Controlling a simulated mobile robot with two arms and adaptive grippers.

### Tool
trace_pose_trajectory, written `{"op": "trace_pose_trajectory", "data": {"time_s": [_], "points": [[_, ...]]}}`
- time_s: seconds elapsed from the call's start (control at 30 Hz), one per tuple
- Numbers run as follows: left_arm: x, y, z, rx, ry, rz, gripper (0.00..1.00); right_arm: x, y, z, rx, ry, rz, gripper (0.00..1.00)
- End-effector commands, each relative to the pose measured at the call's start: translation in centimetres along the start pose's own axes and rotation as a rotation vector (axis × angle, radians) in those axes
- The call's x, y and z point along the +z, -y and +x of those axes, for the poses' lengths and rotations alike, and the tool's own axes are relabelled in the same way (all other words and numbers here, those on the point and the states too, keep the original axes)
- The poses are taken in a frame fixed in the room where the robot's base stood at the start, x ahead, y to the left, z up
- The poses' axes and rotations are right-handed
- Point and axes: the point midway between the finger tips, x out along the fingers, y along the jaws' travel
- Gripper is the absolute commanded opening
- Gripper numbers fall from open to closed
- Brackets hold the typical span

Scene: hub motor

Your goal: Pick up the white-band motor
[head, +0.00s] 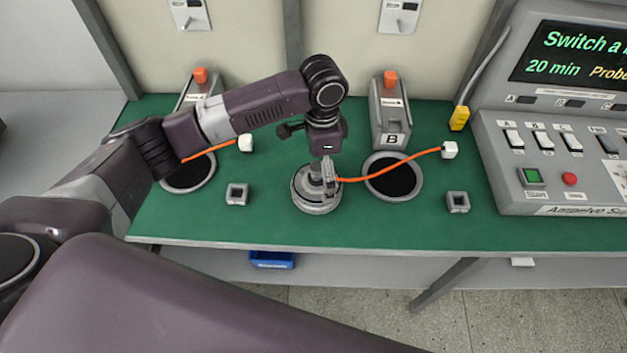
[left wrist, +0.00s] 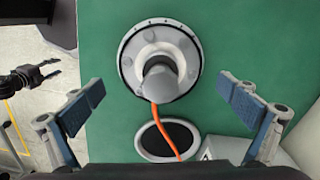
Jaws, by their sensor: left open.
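A grey hub motor (head: 317,204) stands on the green table left of stand B, its shaft up and an orange cable (head: 400,169) running right to a white plug (head: 449,150). In the left wrist view this motor (left wrist: 130,62) has a pale bolted flange; I cannot tell a white band for sure. My left gripper (head: 325,174) is above it, partly covering it. In the left wrist view the left gripper's fingers (left wrist: 160,107) are wide apart and empty, below the motor in the picture. My right gripper (left wrist: 48,72) shows there at the left, fingers apart, beyond the table edge.
Two stands with black round pads (head: 393,178) (head: 190,178) flank the motor; my arm partly hides the left one. A second orange cable (head: 212,150) ends in a white plug (head: 245,142). Square grey sockets (head: 237,194) (head: 458,202) and a control panel (head: 555,165) stand nearby.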

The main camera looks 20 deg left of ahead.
Motion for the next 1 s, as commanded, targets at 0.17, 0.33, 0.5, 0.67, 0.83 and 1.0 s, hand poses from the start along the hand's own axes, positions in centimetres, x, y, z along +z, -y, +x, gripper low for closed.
{"op": "trace_pose_trajectory", "data": {"time_s": [0.17,0.33,0.5,0.67,0.83,1.0], "points": [[0.9,0.0,2.2,0.002,0.005,-0.004,1.00,2.4,-2.1,-1.3,0.024,0.037,0.000,0.40],[1.0,0.0,4.6,0.000,0.002,-0.002,1.00,2.2,-1.5,-1.6,0.017,0.033,0.002,0.40],[0.9,0.0,5.2,-0.002,-0.001,-0.001,1.00,0.7,0.2,-1.5,-0.002,0.012,0.005,0.40],[0.9,0.0,5.2,-0.002,0.000,-0.001,0.97,0.1,0.5,-1.4,-0.005,0.002,0.002,0.40],[0.9,0.0,5.1,-0.002,0.000,-0.001,0.78,0.2,0.0,-1.4,0.000,0.005,0.000,0.40],[0.9,0.0,5.1,-0.002,0.000,-0.001,0.59,0.5,-0.5,-1.4,0.005,0.009,-0.001,0.40]]}}
